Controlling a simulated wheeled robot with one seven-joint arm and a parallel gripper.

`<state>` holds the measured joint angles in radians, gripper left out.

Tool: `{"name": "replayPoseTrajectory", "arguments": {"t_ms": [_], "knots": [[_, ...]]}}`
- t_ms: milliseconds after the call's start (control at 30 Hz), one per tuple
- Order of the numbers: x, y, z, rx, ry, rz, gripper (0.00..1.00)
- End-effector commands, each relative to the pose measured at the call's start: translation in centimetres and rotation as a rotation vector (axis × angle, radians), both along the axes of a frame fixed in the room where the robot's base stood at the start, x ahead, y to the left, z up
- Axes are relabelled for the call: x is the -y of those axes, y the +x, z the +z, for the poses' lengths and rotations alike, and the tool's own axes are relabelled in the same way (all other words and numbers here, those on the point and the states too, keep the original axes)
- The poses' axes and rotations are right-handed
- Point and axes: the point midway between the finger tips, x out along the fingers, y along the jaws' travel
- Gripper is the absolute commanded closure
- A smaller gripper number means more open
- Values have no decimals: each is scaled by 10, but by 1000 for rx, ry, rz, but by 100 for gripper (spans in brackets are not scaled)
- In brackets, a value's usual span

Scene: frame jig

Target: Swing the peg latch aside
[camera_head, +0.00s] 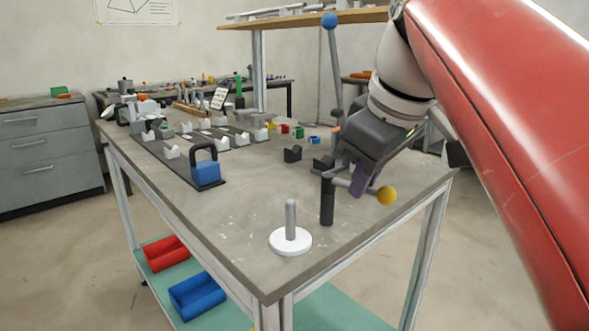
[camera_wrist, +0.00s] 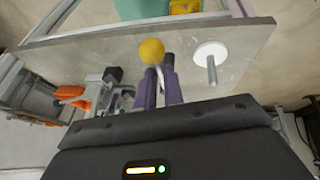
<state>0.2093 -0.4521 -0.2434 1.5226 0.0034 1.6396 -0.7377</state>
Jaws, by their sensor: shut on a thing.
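A grey bar (camera_head: 342,182) with a yellow ball knob (camera_head: 387,195) sticks out sideways from the top of a black post (camera_head: 327,203) near the table's right front; it appears to be the latch. My gripper (camera_head: 358,186) comes down from the upper right with its purple fingers around the bar, just short of the knob. In the wrist view the fingers (camera_wrist: 159,88) are closed on the bar, with the yellow knob (camera_wrist: 152,51) beyond their tips. A white disc (camera_head: 290,243) with an upright grey peg (camera_head: 291,219) stands on the table left of the post.
A tall grey lever with a blue ball (camera_head: 330,20) rises behind my gripper. Dark rails with pale holders and a blue padlock-like block (camera_head: 206,174) occupy the table's left side. Small coloured parts lie towards the back. The tabletop (camera_head: 245,205) left of the disc is clear.

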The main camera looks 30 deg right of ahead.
Motion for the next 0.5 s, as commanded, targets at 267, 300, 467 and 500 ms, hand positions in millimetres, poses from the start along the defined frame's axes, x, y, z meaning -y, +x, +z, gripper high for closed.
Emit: {"name": "replayPoseTrajectory", "arguments": {"t_ms": [267, 300, 467, 500], "knots": [[0, 1, 2, 8, -4, 5, 100], [0, 1, 2, 8, -4, 5, 100], [0, 1, 2, 11, -4, 5, 83], [0, 1, 2, 9, -3, 5, 77]]}}
